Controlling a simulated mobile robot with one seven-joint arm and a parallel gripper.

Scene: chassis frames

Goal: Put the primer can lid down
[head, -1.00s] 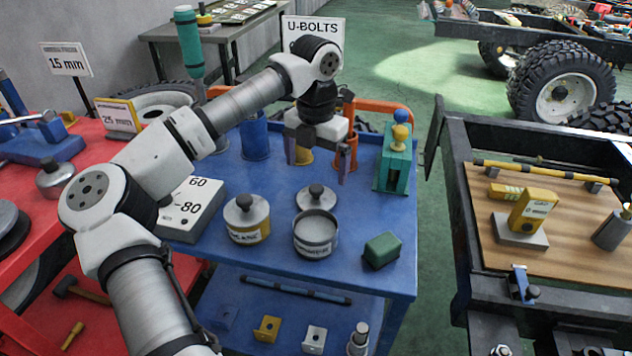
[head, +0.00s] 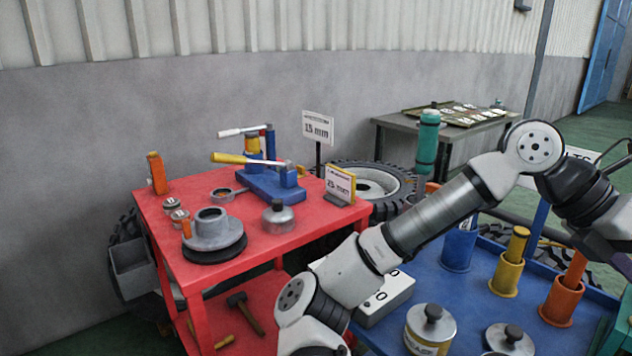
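A loose grey lid with a black knob (head: 508,342) lies on the blue cart top (head: 425,275), cut by the bottom edge of the head view. I take it to be the primer can lid. A yellow-labelled can with its lid on (head: 430,328) stands to its left. The open can seen earlier is out of view. My gripper (head: 606,248) shows only in part at the right edge, above and to the right of the lid and apart from it. Its fingertips are cut off, so its opening does not show.
Yellow (head: 507,275) and orange (head: 563,300) holders and a blue one (head: 460,245) stand on the blue cart behind the lid. A white box (head: 388,298) is at its left. The red cart (head: 275,243) holds a lidded pot (head: 278,218) and tools.

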